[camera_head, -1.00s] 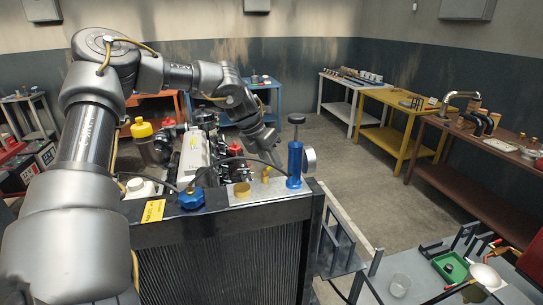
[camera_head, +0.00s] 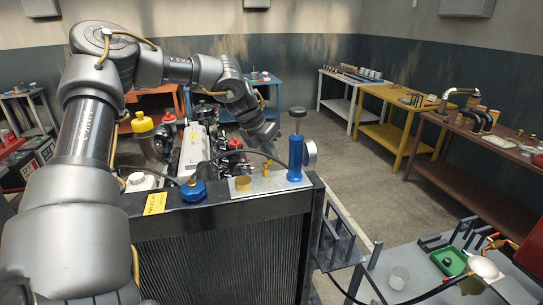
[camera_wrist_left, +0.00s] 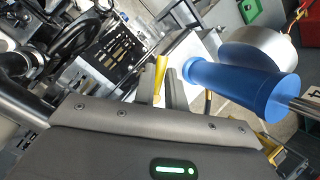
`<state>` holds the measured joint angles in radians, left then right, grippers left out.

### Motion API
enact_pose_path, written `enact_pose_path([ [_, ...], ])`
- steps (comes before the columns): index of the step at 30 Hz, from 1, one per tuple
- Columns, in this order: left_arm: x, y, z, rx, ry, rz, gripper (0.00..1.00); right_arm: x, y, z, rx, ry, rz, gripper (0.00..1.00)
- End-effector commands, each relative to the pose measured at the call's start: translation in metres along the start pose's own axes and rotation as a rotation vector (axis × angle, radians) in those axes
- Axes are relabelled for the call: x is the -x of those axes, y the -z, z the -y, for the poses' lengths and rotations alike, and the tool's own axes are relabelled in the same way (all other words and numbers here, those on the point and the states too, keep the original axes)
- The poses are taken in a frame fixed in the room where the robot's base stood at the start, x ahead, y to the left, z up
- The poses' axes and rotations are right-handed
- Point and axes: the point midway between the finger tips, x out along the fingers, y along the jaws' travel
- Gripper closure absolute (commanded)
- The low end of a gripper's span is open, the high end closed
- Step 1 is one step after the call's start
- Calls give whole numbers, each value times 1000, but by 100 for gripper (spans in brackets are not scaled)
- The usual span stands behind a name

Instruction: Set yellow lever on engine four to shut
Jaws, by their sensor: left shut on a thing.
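The yellow lever (camera_wrist_left: 160,75) stands between the two finger pads of my left gripper (camera_wrist_left: 162,92) in the left wrist view, and the fingers are shut on it. In the head view my left gripper (camera_head: 268,147) reaches down behind the radiator top, left of the blue hand pump. The lever cannot be made out there, so its angle is hard to tell. The engine (camera_head: 195,148) with its pale cover lies behind the radiator (camera_head: 225,245). My right gripper is not in view.
The blue pump (camera_head: 295,158) stands close beside the gripper; in the left wrist view its blue body (camera_wrist_left: 235,85) is just right of the fingers. A black hose crosses the radiator top near a blue cap (camera_head: 193,190). A grey bench (camera_head: 385,280) stands at the lower right.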

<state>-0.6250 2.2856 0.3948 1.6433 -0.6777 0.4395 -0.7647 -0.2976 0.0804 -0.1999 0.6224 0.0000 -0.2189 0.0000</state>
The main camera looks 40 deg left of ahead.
Motion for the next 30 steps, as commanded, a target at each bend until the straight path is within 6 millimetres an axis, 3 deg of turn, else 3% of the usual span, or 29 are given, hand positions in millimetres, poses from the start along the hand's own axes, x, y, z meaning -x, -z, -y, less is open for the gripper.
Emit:
enact_pose_path([
  [5,-4,3,-3,81,-37,19,100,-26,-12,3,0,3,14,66],
  [18,-2,6,-9,438,-186,95,100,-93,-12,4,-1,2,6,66],
  [30,4,10,-12,732,-306,154,100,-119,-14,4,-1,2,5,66],
])
